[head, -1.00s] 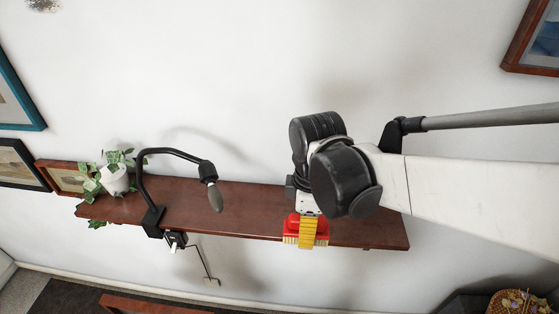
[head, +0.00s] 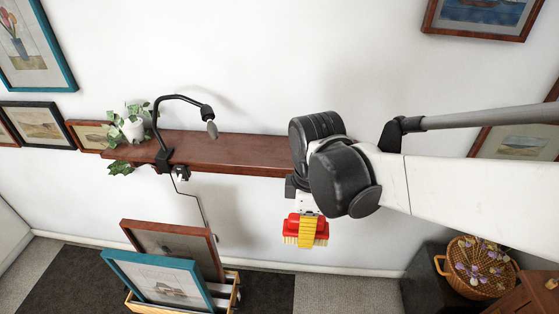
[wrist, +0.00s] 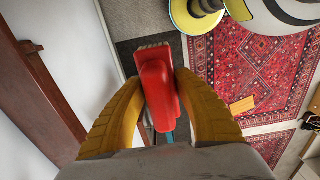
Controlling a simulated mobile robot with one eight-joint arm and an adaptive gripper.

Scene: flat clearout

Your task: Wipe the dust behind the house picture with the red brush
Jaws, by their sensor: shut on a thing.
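My gripper (head: 307,230) is shut on the red brush (head: 291,228) and holds it in the air, bristles down, in front of the wall below the shelf. In the wrist view the red brush (wrist: 158,92) sits between the yellow fingers, with its pale bristles at the far end. A teal-framed picture (head: 165,279) leans in a crate on the floor; its faint drawing may be a house, but I cannot tell. No dust mark is clear in the current views.
A brown wall shelf (head: 225,150) carries a potted plant (head: 132,128) and a black clamp lamp (head: 157,125). Framed pictures hang at both sides, including a boat picture (head: 480,12). A wicker basket (head: 474,268) stands at lower right. The wall above the shelf is clear.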

